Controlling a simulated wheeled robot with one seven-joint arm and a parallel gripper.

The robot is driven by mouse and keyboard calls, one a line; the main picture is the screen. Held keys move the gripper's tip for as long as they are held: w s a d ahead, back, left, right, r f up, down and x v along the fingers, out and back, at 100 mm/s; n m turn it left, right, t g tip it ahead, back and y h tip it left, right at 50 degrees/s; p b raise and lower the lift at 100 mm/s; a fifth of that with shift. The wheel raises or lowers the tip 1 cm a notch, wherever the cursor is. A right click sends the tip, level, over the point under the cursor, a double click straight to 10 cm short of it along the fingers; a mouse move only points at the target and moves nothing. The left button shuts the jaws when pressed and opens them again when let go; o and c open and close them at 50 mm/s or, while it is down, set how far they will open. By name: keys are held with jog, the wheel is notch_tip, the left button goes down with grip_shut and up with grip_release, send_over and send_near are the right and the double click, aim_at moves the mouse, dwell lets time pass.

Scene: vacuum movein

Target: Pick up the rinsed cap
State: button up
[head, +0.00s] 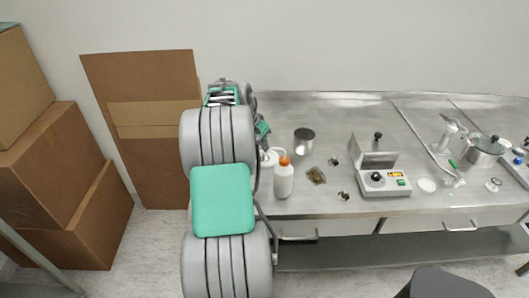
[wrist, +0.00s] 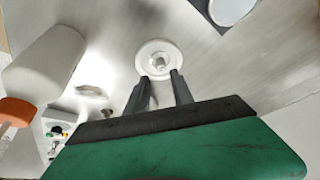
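The cap, a white round disc with a raised knob in its middle (wrist: 159,61), lies on the steel bench top in the wrist view. My gripper (wrist: 160,78) has its two dark fingers apart, pointing at the cap. The fingertips overlap the cap's near edge in the picture, one to each side of the knob. Nothing shows between them, and I cannot tell whether they touch the cap. In the head view my arm hides the gripper; a white shape (head: 268,158) shows just right of the arm, possibly the cap.
A white bottle with an orange top (head: 284,178) stands close by, also at left in the wrist view (wrist: 48,62). A metal cup (head: 304,141) stands behind it. Cardboard boxes (head: 75,190) are at left.

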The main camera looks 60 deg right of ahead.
aim_at(264, 154)
jog(key=p+x, duration=0.1)
jog(key=x, duration=0.5)
jog(key=shift+w+p, duration=0.1)
jog(key=shift+p, duration=0.2)
jog(key=shift+r, duration=0.1)
grip_shut()
